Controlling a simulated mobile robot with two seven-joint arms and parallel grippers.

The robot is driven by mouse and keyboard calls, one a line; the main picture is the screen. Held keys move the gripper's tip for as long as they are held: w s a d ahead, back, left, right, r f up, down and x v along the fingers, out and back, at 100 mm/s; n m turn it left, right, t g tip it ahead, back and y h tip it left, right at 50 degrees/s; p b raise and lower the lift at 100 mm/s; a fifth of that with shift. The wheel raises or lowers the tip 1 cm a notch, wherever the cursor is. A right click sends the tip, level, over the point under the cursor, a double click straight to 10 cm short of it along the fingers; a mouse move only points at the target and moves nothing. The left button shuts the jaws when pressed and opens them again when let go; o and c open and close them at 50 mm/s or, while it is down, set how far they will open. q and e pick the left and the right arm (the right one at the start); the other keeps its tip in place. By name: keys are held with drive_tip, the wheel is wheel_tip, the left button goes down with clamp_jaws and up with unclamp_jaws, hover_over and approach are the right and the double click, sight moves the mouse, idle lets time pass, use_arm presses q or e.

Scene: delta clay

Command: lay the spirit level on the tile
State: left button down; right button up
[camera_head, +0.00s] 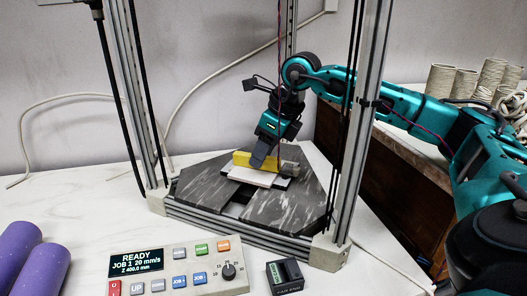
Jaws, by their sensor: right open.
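The spirit level (242,157) is a yellow bar near the middle of the machine's dark bed. It lies at or just above the pale tile (251,177), and I cannot tell whether they touch along its whole length. My right gripper (263,160) is open and comes down over the level from above, partly hiding it. My left gripper is not in view.
The frame's metal posts (357,120) stand around the dark marbled bed (205,185), and my right arm reaches between them. A control panel (185,268) and a small dark box (285,275) sit in front. Purple rolls (35,270) lie at left.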

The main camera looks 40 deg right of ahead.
drive_tip(key=p+v, duration=0.2)
drive_tip(key=v, duration=1)
drive_tip(key=shift+p, duration=0.4)
drive_tip(key=shift+w+r, duration=0.1)
drive_tip(key=shift+r, duration=0.05)
